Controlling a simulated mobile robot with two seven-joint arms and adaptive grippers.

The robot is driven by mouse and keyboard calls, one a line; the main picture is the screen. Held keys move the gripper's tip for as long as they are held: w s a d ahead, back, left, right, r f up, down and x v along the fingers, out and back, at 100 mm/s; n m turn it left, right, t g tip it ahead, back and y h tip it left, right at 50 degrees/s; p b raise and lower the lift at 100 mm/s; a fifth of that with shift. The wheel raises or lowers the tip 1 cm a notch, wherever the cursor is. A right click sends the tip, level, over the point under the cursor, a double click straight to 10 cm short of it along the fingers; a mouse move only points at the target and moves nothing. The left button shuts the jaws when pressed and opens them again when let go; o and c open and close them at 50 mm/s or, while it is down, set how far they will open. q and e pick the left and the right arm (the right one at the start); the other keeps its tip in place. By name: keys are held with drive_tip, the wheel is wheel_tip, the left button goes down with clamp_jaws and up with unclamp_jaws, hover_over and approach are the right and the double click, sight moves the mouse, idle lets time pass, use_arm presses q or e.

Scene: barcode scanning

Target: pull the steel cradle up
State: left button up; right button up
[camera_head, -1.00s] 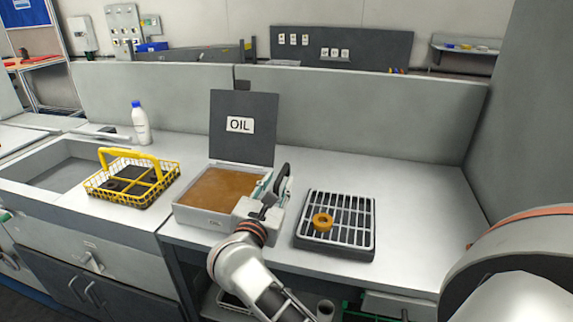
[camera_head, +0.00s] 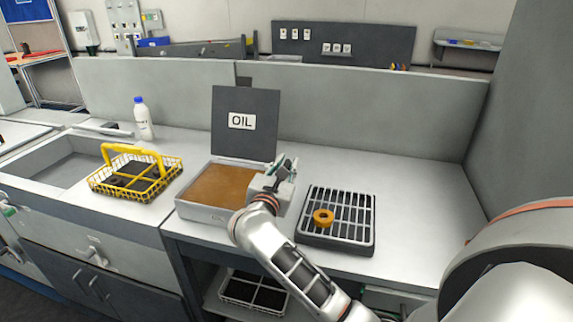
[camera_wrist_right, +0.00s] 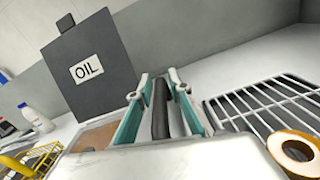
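The oil bath (camera_head: 203,212) is a grey box of brown oil with its dark OIL lid raised behind; the lid also shows in the wrist view (camera_wrist_right: 95,95). A dark upright bar (camera_wrist_right: 160,108), perhaps the steel cradle's handle, stands between the parted green-lined fingers of my right gripper (camera_wrist_right: 161,88), with gaps at its sides. In the head view my right gripper (camera_head: 285,165) is over the bath's right end and hides the bar. The steel cradle's body is not discernible. My left gripper is not in view.
A grey rack (camera_head: 360,240) with an orange-brown ring (camera_head: 323,217) stands to the right. A yellow wire basket (camera_head: 120,188) and a white bottle (camera_head: 143,120) stand left. A white-rimmed crate (camera_head: 255,293) is below the counter. The counter's right side (camera_head: 430,200) is clear.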

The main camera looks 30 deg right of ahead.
clamp_jaws()
wheel_tip(320, 180, up, 7)
drive_tip(key=p, duration=0.3)
drive_tip(key=shift+f, duration=0.1)
drive_tip(key=o, duration=0.5)
unclamp_jaws()
drive_tip(key=shift+o, duration=0.2)
drive_tip(key=shift+f, duration=0.15)
